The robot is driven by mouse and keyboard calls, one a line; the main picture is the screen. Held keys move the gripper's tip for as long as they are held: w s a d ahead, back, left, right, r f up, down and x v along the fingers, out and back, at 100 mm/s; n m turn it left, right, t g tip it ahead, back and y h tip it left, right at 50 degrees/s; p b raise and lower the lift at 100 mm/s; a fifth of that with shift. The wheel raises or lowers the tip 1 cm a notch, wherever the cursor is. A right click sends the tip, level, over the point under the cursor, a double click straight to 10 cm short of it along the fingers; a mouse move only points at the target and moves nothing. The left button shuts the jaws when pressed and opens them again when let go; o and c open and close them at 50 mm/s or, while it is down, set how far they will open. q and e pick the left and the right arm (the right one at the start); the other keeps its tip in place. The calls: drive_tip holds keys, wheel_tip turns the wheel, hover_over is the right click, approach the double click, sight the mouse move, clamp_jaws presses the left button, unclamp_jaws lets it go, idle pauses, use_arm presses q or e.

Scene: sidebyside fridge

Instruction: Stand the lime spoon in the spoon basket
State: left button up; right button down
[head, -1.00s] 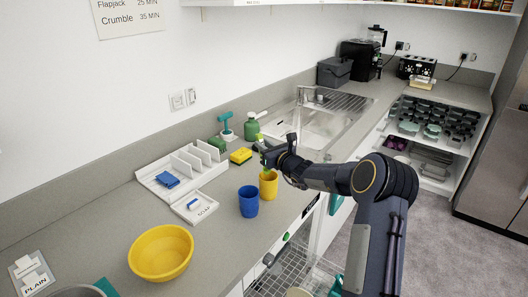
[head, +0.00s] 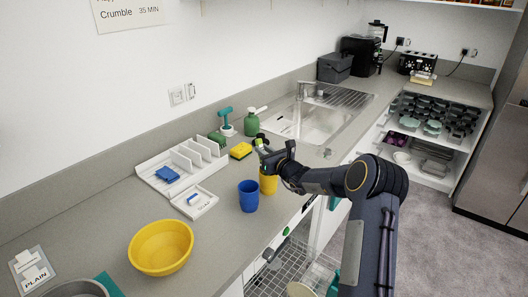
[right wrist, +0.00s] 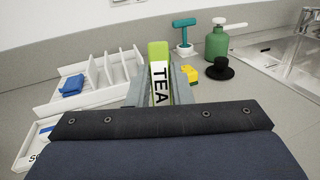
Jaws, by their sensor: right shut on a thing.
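My right gripper (head: 266,152) is shut on a lime-green piece (right wrist: 159,70) with a white label reading TEA, which I take to be the lime spoon. It stands roughly upright between the fingers in the right wrist view; its lower part is hidden. In the head view, the gripper is at the yellow cup (head: 269,182) and covers part of its top. I cannot tell whether the spoon touches the cup. A blue cup (head: 248,197) stands just left of it. Neither cup shows a readable label, so I cannot tell which is the spoon basket. My left gripper is out of view.
A yellow sponge (head: 241,150), green soap bottle (head: 252,124) and black plug (right wrist: 221,69) lie behind the gripper. A white divided rack (head: 180,165), a soap tray (head: 194,202) and a yellow bowl (head: 160,247) stand left. An open wire rack (head: 288,265) is below the counter.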

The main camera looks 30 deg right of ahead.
drive_tip(key=shift+f, duration=0.2)
drive_tip(key=c, duration=1.3)
unclamp_jaws()
